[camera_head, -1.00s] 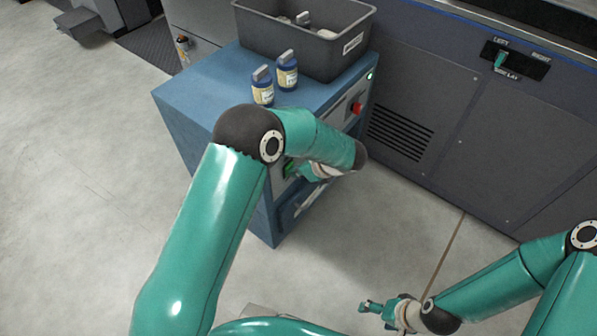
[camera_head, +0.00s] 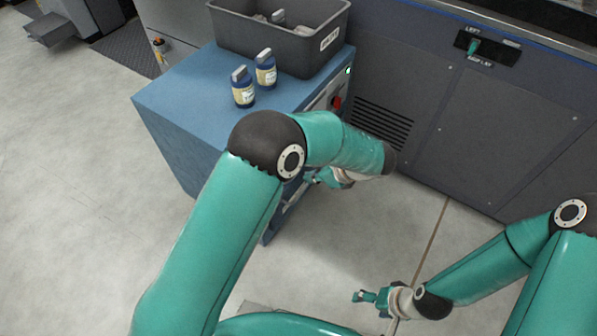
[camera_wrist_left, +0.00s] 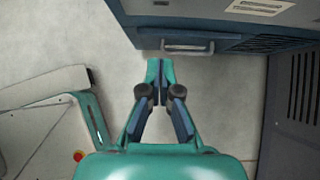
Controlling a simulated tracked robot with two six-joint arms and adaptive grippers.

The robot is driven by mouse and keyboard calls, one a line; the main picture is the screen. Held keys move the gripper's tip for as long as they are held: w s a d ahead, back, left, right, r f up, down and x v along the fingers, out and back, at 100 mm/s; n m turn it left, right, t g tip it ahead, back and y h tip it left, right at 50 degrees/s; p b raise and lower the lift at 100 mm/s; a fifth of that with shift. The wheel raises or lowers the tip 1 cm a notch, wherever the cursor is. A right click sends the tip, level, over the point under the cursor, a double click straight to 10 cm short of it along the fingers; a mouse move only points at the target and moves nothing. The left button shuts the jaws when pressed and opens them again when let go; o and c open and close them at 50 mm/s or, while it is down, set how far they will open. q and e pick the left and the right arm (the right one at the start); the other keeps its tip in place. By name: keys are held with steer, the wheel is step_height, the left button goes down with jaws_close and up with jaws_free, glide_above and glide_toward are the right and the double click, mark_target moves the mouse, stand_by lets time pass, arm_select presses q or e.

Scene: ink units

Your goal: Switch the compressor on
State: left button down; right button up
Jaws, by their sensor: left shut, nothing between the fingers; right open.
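A blue cabinet (camera_head: 185,105), which looks like the compressor's housing, stands left of centre. Its front panel has a red knob (camera_head: 336,102) and a lit green lamp (camera_head: 347,71). My left arm hides much of the front. My left gripper (camera_head: 318,179) is partly hidden by its own wrist, beside the front of the cabinet. In the left wrist view the gripper (camera_wrist_left: 154,75) is shut and empty, just short of a handle (camera_wrist_left: 188,47) on the cabinet front. My right gripper (camera_head: 365,297) is open and empty over the floor at lower right.
A grey bin (camera_head: 280,42) and two blue bottles (camera_head: 243,95) (camera_head: 266,77) stand on the cabinet top. A dark machine (camera_head: 475,130) with a vent (camera_head: 383,125) and a small lever switch (camera_head: 473,47) stands behind. The floor in front is clear.

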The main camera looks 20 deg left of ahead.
arm_select(q)
steer(key=shift+s+d+r, duration=0.2)
steer(key=shift+d+r, duration=0.2)
steer(key=shift+d, duration=0.1)
steer(key=shift+s+d+r, duration=0.15)
steer(key=shift+d+r, duration=0.25)
steer(key=shift+d, duration=0.1)
steer(key=s+a+f+n+g+h, duration=0.1)
steer(key=s+a+f+n+h, duration=0.1)
steer(key=s+f+n+h, duration=0.7)
steer(key=s+a+f+n+g+h, duration=0.1)
steer(key=s+a+f+n+h, duration=0.15)
steer(key=s+f+n, duration=0.85)
step_height(320, 180, up, 29)
steer(key=s+n+p, duration=0.3)
steer(key=p, duration=2.3)
steer(key=shift+a+r+n, duration=0.15)
steer(key=shift+a+n, duration=0.05)
steer(key=shift+n, duration=0.1)
